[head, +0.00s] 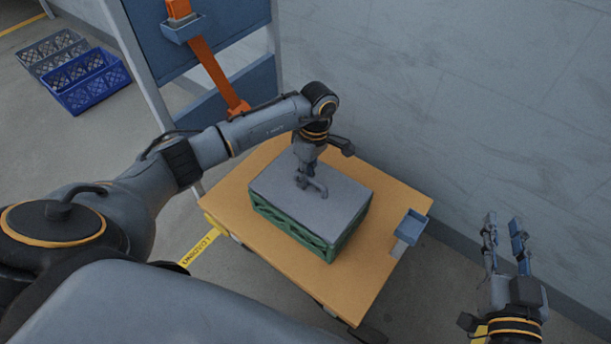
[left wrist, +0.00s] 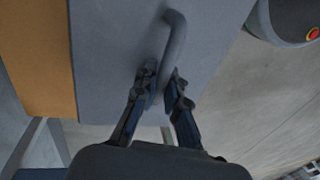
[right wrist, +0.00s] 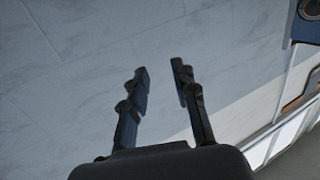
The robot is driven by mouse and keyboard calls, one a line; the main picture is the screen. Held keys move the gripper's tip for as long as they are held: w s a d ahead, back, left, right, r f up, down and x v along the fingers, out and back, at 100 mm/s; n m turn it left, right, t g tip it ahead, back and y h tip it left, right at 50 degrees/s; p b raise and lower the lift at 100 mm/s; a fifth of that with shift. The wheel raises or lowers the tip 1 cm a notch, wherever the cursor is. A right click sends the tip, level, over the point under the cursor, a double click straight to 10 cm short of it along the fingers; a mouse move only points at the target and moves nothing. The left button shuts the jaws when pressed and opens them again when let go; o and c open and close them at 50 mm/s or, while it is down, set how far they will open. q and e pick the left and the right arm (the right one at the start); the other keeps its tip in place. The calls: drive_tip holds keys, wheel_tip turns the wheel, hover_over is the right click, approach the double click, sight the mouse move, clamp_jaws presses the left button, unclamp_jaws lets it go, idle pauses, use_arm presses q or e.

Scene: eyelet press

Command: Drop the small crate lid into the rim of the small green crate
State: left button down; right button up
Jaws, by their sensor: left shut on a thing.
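The small green crate (head: 305,236) stands on a tan table top. The grey crate lid (head: 335,205) lies over the top of the crate and covers its opening; I cannot tell whether it sits fully within the rim. The lid fills much of the left wrist view (left wrist: 110,60). My left gripper (head: 303,180) is above the lid and shut on its bar handle (left wrist: 177,45). My right gripper (head: 506,232) is open and empty, off to the right of the table near the wall. In the right wrist view its fingers (right wrist: 162,85) stand apart with nothing between them.
The tan table (head: 370,270) has bare room around the crate. A small blue-grey holder (head: 408,228) is at its right edge. A grey wall (head: 470,100) rises behind. A blue panel rack (head: 225,50) stands at the back left. Blue (head: 88,80) and grey crates (head: 52,48) lie on the floor.

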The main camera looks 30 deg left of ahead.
use_arm(q)
drive_tip(key=shift+f+b, duration=0.45)
drive_tip(key=shift+f, duration=0.1)
use_arm(e)
drive_tip(key=shift+a+r+t+y, duration=0.2)
drive_tip(key=shift+r+t, duration=0.35)
drive_tip(key=shift+r, duration=0.35)
drive_tip(key=shift+a+r+t+y, duration=0.1)
drive_tip(key=shift+r+t+y, duration=0.1)
drive_tip(key=shift+r+t, duration=0.55)
idle(0.4)
use_arm(q)
drive_tip(key=c, duration=1.3)
unclamp_jaws()
use_arm(e)
drive_tip(key=shift+r, duration=0.2)
use_arm(q)
drive_tip(key=shift+r, duration=0.1)
use_arm(e)
drive_tip(key=shift+g, duration=0.3)
